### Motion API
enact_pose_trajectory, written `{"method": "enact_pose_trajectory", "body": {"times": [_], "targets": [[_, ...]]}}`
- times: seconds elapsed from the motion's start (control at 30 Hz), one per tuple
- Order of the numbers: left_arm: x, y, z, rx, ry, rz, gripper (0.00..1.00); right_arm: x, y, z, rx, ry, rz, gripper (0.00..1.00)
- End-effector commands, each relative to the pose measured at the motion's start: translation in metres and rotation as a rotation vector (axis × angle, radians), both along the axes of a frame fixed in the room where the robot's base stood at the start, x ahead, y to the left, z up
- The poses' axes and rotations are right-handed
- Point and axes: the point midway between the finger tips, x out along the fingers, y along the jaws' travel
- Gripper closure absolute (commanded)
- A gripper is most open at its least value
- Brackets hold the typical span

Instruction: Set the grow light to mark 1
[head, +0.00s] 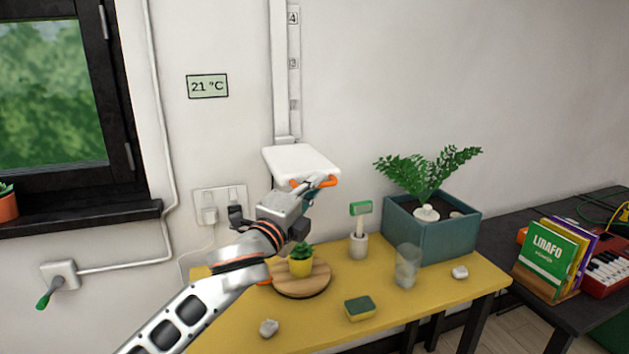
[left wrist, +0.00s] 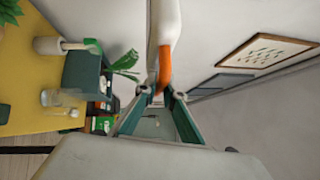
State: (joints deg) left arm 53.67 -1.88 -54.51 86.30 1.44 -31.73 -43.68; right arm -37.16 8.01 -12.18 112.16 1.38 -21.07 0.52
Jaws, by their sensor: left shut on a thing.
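The grow light (head: 298,160) is a white panel on a vertical wall rail (head: 281,70), above the yellow table. In the left wrist view, the fingertips (left wrist: 162,97) close around the orange handle (left wrist: 164,70) under the white panel (left wrist: 164,20). My right gripper is not in view.
Below the light, the yellow table (head: 450,290) holds a small potted succulent (head: 301,266) on a round board, a sponge (head: 360,308), a glass (head: 407,265), a brush in a holder (head: 359,244) and a teal planter (head: 432,235). A wall socket (head: 220,205) is left of the arm.

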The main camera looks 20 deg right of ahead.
Motion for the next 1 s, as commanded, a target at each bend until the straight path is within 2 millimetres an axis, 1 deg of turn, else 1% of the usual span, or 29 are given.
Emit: {"method": "enact_pose_trajectory", "body": {"times": [0.03, 0.27, 0.3, 0.63, 0.77, 0.87, 1.0], "targets": [[0.000, -0.001, -0.007, 0.005, 0.009, 0.000, 1.00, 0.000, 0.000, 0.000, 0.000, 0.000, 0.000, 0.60], [0.000, -0.001, -0.010, 0.008, 0.012, 0.001, 1.00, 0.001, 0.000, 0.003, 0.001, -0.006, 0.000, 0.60], [0.000, -0.001, -0.010, 0.009, 0.012, 0.001, 0.84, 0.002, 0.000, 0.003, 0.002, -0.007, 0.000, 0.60], [0.000, -0.001, -0.008, 0.007, 0.009, 0.001, 0.83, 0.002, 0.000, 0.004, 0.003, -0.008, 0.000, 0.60], [0.000, 0.001, -0.007, 0.007, 0.009, 0.001, 0.83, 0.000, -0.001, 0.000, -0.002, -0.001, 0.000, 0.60], [-0.005, 0.005, -0.008, 0.007, 0.007, 0.002, 0.83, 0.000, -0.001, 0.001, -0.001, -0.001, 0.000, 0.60], [-0.018, 0.017, -0.010, 0.006, 0.008, 0.001, 0.83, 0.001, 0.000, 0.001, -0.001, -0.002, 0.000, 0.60]]}}
